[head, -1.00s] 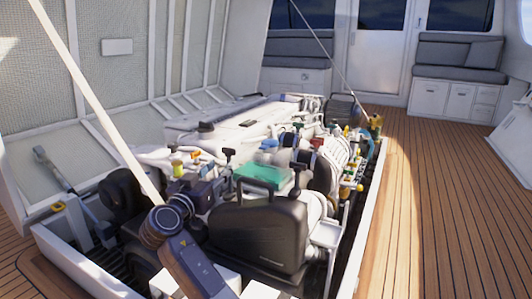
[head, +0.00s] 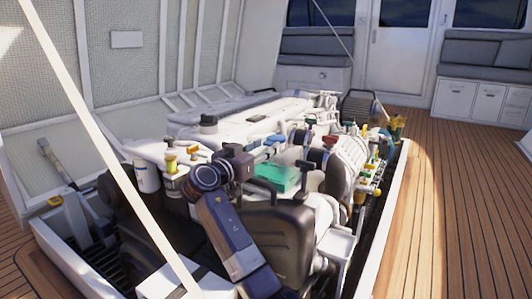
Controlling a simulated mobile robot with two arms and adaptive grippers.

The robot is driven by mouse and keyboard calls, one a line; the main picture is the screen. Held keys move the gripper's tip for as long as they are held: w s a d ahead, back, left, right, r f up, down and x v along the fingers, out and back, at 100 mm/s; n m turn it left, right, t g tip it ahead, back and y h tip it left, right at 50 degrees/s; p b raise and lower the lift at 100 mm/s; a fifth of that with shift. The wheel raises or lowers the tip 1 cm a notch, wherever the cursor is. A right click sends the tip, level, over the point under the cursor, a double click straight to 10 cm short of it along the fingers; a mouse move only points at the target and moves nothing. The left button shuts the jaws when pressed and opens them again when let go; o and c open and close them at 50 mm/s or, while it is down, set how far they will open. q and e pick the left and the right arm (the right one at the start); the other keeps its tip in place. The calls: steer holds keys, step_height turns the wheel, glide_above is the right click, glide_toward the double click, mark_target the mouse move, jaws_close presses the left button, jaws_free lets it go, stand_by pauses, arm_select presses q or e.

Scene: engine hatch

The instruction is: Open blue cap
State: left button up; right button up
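A small blue part (head: 273,140), which looks like the blue cap, sits on top of the white engine (head: 240,130), behind the green box (head: 277,177). It is too small to tell whether it is open or closed. My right arm rises from the bottom of the head view over the near end of the engine. Its dark gripper (head: 240,163) points away from me, left of the green box and apart from the blue part in the picture. Its fingertips are hidden or too dark to make out. My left gripper is not in view.
A black case (head: 285,240) stands at the near end of the engine. Yellow-topped fittings (head: 170,163) lie left of my gripper. A pale strut (head: 90,135) crosses the left side. The raised hatch (head: 125,75) stands behind left. Wooden deck (head: 460,210) is clear at right.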

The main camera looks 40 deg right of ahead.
steer(key=shift+w+d, duration=0.15)
steer(key=shift+d, duration=0.4)
jaws_close()
